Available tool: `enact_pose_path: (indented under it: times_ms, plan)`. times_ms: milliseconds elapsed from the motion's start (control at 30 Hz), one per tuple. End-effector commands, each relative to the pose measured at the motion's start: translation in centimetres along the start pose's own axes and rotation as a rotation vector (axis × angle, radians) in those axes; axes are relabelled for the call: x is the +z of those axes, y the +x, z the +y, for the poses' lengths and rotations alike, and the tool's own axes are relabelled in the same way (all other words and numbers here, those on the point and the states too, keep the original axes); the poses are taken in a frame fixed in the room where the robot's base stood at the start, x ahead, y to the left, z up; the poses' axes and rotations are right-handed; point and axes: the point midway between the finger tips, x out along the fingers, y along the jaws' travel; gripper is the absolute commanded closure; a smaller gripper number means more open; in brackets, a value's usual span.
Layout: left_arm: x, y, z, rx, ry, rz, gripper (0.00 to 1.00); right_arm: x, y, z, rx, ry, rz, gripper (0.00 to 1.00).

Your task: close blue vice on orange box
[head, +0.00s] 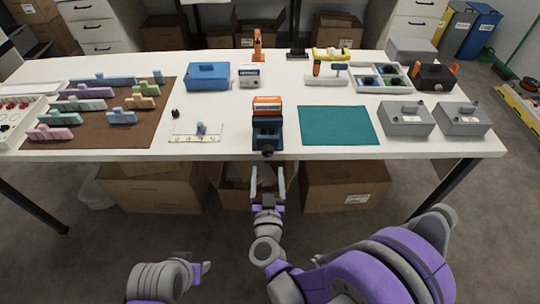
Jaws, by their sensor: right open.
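The blue vice (267,132) stands near the front edge of the white table (340,150), with its dark screw end facing me. The orange box (267,103) sits upright in or just behind its jaws; I cannot tell whether the jaws touch it. My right gripper (267,172) is open and empty, pointing toward the vice from just in front of the table edge, below the screw end. My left gripper (204,270) is low at the bottom left, away from the table; its fingers are mostly hidden.
A teal mat (338,126) lies right of the vice, with grey boxes (405,119) beyond it. A white plate with a small blue part (196,132) and a brown mat (75,140) with several coloured blocks are left. A blue toolbox (208,76) stands behind. Cartons (345,186) sit under the table.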

Motion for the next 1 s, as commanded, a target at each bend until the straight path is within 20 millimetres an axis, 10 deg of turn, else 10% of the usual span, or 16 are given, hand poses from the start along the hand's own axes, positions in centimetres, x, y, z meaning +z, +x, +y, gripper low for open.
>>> enact_pose_path:
  times_ms: [300, 767, 1000]
  plan:
    - [-0.1, -0.3, 0.0, 0.0, 0.0, 0.001, 0.5, 0.0, 5.5, 0.1, 0.001, 0.001, 0.0, 0.24]
    - [-0.1, -0.3, 0.0, 0.0, 0.0, 0.001, 0.5, 0.0, 6.8, 0.1, 0.0, 0.0, 0.0, 0.24]
    - [-0.1, -0.3, 0.0, 0.0, 0.0, 0.001, 0.5, 0.0, 6.8, 0.0, 0.0, 0.001, 0.0, 0.67]
